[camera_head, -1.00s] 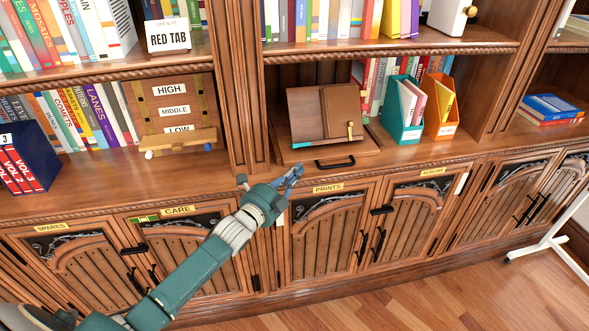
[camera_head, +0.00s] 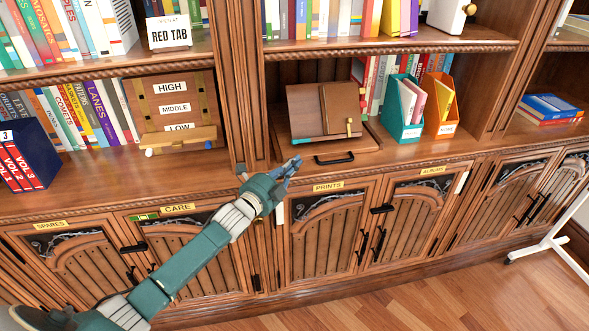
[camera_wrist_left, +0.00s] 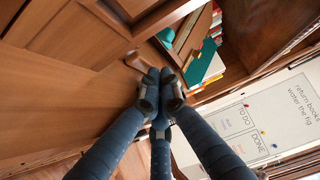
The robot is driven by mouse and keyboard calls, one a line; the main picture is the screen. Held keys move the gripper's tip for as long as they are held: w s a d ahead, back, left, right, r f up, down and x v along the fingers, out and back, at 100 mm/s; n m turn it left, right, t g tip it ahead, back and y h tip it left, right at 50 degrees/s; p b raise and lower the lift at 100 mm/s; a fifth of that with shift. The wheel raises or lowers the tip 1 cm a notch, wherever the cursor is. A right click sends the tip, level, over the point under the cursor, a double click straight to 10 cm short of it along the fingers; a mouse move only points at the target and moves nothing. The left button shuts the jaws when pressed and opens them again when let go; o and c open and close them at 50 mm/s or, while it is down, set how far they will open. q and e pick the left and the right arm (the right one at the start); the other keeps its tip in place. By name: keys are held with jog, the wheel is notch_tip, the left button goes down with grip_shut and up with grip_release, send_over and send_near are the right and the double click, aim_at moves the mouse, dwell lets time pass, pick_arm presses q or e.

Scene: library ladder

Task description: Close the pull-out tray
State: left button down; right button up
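The pull-out tray (camera_head: 365,146) is a brown wooden board in the middle bay, sticking out past the counter edge, with a black bar handle (camera_head: 334,159) on its front. A brown slanted wooden piece (camera_head: 305,108) with a small brass fitting stands on it. My left gripper (camera_head: 291,167) is just left of and slightly below the tray's front, apart from the handle in the head view. In the left wrist view its fingertips (camera_wrist_left: 160,85) are drawn together with nothing visible between them. My right gripper is not in view.
A teal file holder (camera_head: 402,108) and an orange one (camera_head: 441,108) stand right of the tray. Cabinet doors with black handles, labelled PRINTS (camera_head: 328,187) and CARE (camera_head: 178,208), lie below. A wooden upright (camera_head: 236,95) rises left of the tray. Open floor (camera_head: 420,300) is in front.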

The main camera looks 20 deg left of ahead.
aim_at(277, 180)
pick_arm(q)
jog(key=shift+w+a+r, duration=0.15)
jog(key=shift+a+r, duration=0.15)
jog(key=shift+a, duration=0.15)
jog(key=shift+s+f, duration=0.3)
jog(key=shift+s, duration=0.1)
jog(key=s, duration=0.7)
jog(key=shift+s+a, duration=0.2)
jog(key=shift+a, duration=0.05)
jog(key=shift+s+f, duration=0.1)
